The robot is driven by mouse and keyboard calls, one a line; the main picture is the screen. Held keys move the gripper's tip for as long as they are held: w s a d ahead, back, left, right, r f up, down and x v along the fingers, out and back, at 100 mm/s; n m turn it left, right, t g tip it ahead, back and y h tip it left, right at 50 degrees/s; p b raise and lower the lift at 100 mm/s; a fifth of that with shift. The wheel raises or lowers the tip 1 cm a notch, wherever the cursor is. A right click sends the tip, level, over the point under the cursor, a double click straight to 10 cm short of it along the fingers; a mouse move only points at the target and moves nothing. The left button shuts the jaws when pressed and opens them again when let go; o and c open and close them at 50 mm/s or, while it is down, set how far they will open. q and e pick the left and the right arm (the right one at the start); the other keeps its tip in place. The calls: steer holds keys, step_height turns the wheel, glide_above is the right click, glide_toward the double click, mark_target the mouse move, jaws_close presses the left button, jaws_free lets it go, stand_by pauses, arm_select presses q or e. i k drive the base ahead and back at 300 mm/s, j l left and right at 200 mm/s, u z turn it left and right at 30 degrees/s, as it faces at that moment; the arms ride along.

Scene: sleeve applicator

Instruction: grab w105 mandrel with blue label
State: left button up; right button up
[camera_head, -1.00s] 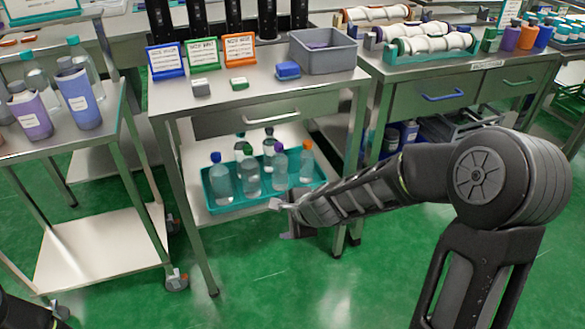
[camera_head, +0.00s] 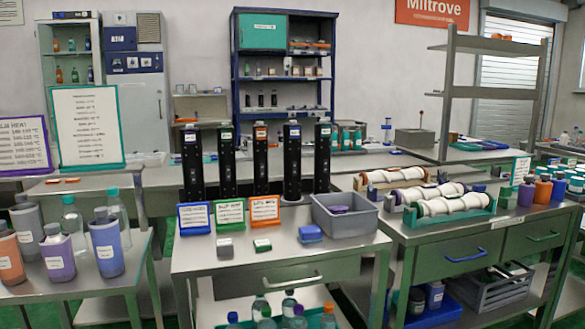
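Several tall black upright columns stand in a row at the back of the middle steel table. The leftmost column (camera_head: 193,168) and the fourth column (camera_head: 292,168) have bluish labels near the top. The second column (camera_head: 227,165) has a green label, the third column (camera_head: 261,165) an orange one, and the rightmost column (camera_head: 322,165) a green one. The label text is too small to read, so I cannot tell which, if any, is the W105 mandrel. Neither gripper is in view.
Blue (camera_head: 195,218), green (camera_head: 231,213) and orange (camera_head: 265,209) sign stands, small blocks and a grey bin (camera_head: 350,222) stand before the columns. White rollers lie in racks (camera_head: 455,225) on the right bench. Bottles and cups crowd the left cart (camera_head: 70,290).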

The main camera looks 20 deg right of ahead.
mark_target(292, 130)
steer(key=i+l+z, duration=0.15)
steer(key=l+z, duration=0.35)
steer(key=i+l+z, duration=0.15)
steer(key=l+z, duration=0.15)
steer(key=z, duration=0.15)
